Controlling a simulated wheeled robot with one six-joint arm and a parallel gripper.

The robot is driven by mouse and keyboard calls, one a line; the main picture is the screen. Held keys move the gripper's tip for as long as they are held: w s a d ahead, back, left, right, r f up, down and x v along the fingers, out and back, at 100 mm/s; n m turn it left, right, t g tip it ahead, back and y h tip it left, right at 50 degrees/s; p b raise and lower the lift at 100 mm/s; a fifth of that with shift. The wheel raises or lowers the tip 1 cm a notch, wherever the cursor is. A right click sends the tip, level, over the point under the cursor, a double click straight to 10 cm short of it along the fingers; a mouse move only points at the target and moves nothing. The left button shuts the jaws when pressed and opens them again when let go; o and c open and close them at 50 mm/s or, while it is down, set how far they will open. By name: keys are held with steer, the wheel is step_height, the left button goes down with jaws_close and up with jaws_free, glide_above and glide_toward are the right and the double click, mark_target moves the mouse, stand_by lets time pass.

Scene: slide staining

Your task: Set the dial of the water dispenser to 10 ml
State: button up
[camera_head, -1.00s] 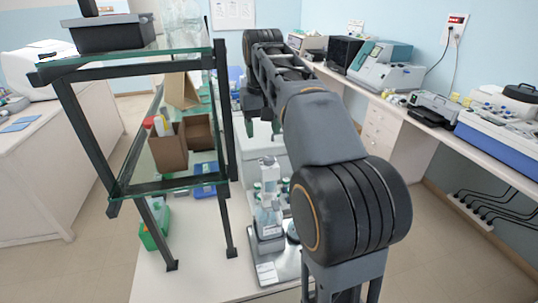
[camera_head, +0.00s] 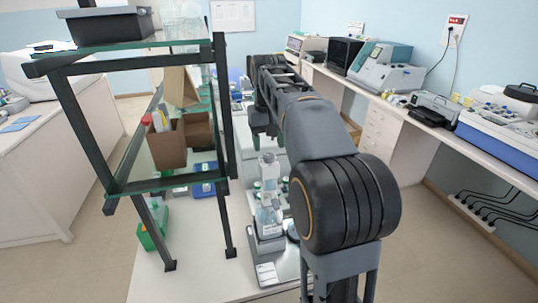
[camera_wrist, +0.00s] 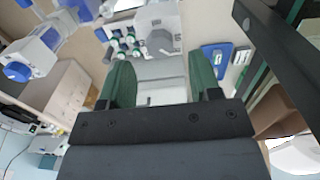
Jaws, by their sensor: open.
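My gripper (camera_wrist: 161,78) is open in the wrist view. Its two green fingers stand apart with nothing held between them. In the head view my gripper (camera_head: 262,132) hangs at the arm's far end, above the bench and partly hidden by my arm. A clear-bodied apparatus on a grey base (camera_head: 267,245) stands on the bench between the shelf rack and my arm. I cannot tell whether it is the water dispenser. White-and-blue equipment (camera_wrist: 38,55) with a round blue part (camera_wrist: 17,72) shows at the wrist view's upper left. No dial marking is readable.
A black-framed glass shelf rack (camera_head: 222,110) stands left of my arm, holding a brown cardboard box (camera_head: 168,148). Several green-capped bottles (camera_wrist: 128,40) and a grey round part (camera_wrist: 161,43) lie beyond my fingers. A side bench (camera_head: 408,128) with instruments runs along the right.

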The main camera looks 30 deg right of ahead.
mark_target(269, 155)
steer(key=shift+f, duration=1.9)
steer(key=shift+c, duration=0.2)
steer(key=c, duration=0.9)
steer(key=shift+n, duration=0.3)
steer(key=n+p, duration=0.1)
steer(key=n, duration=0.2)
steer(key=shift+n+p, duration=0.55)
steer(key=shift+n, duration=2.15)
